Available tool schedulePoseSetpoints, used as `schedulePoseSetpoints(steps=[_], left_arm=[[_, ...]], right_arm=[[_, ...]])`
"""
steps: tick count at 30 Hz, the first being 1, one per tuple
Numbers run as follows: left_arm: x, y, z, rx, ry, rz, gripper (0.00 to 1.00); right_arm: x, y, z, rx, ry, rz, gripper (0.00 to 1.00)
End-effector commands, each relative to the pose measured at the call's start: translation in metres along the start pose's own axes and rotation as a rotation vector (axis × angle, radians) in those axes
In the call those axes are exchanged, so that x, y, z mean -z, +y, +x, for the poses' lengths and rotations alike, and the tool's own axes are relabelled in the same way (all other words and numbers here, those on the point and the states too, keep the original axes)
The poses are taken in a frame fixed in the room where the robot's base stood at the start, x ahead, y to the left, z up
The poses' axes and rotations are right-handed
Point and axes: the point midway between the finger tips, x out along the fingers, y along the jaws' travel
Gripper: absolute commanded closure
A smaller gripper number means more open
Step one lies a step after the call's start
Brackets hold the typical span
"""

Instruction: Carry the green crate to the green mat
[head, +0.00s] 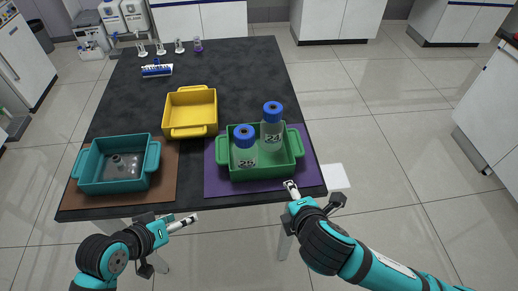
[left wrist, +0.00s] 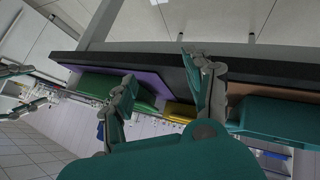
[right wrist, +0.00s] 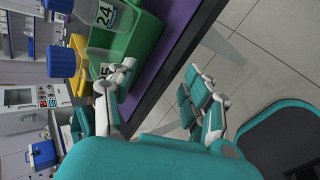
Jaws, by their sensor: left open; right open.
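The green crate (head: 262,174) sits on a purple mat (head: 212,187) at the front right of the black table. It holds two clear bottles with blue caps, bottle 25 (head: 245,157) and bottle 24 (head: 272,139). My right gripper (head: 291,187) is open and empty at the table's front edge, close to the crate's front right corner. In the right wrist view the crate (right wrist: 140,50) lies beyond one finger. My left gripper (head: 191,219) is open and empty in front of the table edge, left of the crate. I see no green mat in any view.
A teal crate (head: 112,186) with a grey piece inside stands on a brown mat (head: 167,190) at the front left. A yellow crate (head: 190,131) stands behind. A blue rack (head: 157,71) and several small flasks are farther back. The table's back right is bare, with open floor around.

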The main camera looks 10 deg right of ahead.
Motion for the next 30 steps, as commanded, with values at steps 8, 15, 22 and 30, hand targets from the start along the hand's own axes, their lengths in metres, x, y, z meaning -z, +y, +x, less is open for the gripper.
schedulePoseSetpoints(steps=[8, 15, 22, 30], left_arm=[[0.086, 0.022, -0.002, -0.267, 0.157, -0.286, 0.47], [0.112, 0.026, -0.008, -0.351, 0.195, -0.390, 0.47], [0.112, 0.026, -0.008, -0.352, 0.195, -0.392, 0.47], [0.117, 0.031, 0.008, -0.353, 0.196, -0.394, 0.47]], right_arm=[[-0.040, 0.027, 0.011, -0.200, -0.205, -1.044, 0.49], [-0.062, 0.026, 0.014, -0.207, -0.292, -1.341, 0.49], [-0.061, 0.026, 0.014, -0.206, -0.291, -1.344, 0.49], [-0.063, 0.032, 0.031, -0.207, -0.293, -1.344, 0.49]])
